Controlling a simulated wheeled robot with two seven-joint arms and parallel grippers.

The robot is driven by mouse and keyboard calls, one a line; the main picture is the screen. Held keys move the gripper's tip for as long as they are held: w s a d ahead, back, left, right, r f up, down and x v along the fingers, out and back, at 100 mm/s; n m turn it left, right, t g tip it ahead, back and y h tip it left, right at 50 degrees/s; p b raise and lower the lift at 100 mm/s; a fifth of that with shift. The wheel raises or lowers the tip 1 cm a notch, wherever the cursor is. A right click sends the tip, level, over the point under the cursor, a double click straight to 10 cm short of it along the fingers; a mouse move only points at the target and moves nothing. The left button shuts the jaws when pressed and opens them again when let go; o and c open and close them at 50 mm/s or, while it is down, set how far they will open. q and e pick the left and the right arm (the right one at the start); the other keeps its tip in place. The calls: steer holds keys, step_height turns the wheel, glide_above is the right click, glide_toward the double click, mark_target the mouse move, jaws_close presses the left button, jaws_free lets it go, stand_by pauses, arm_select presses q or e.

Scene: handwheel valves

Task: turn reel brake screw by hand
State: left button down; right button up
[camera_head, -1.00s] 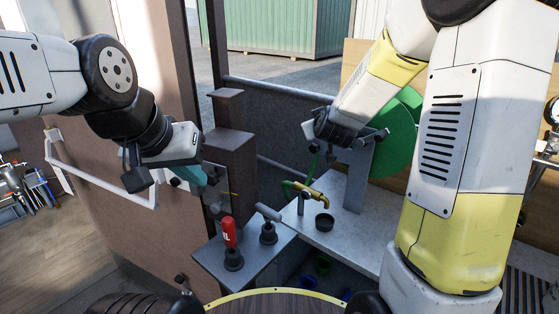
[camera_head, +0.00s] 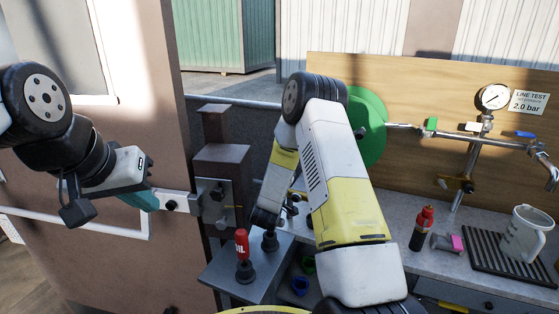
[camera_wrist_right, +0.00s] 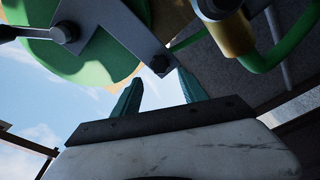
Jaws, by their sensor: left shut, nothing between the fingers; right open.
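The green reel (camera_head: 370,125) stands upright behind my right arm in the head view. The right wrist view shows it close at upper left (camera_wrist_right: 85,60), with a grey bracket (camera_wrist_right: 120,30) across it. A dark bolt head (camera_wrist_right: 160,64) sits at the bracket's end, and a dark knob (camera_wrist_right: 64,33) shows at left; I cannot tell which is the brake screw. My right gripper (camera_wrist_right: 160,90) is open below the bolt head, its teal fingers apart and nothing seen between them. My left gripper (camera_head: 156,201) is shut and empty, left of the post's latch plate.
A brown post (camera_head: 222,165) carries a metal latch plate (camera_head: 217,205). A red-handled tool (camera_head: 242,245) stands on a grey shelf (camera_head: 222,275).

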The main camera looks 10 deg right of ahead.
steer(key=x, duration=0.6)
steer(key=shift+w, duration=0.2)
steer(key=shift+w+d, duration=0.1)
steer(key=shift+d, duration=0.05)
steer(key=shift+c, duration=0.2)
steer(key=c, duration=0.9)
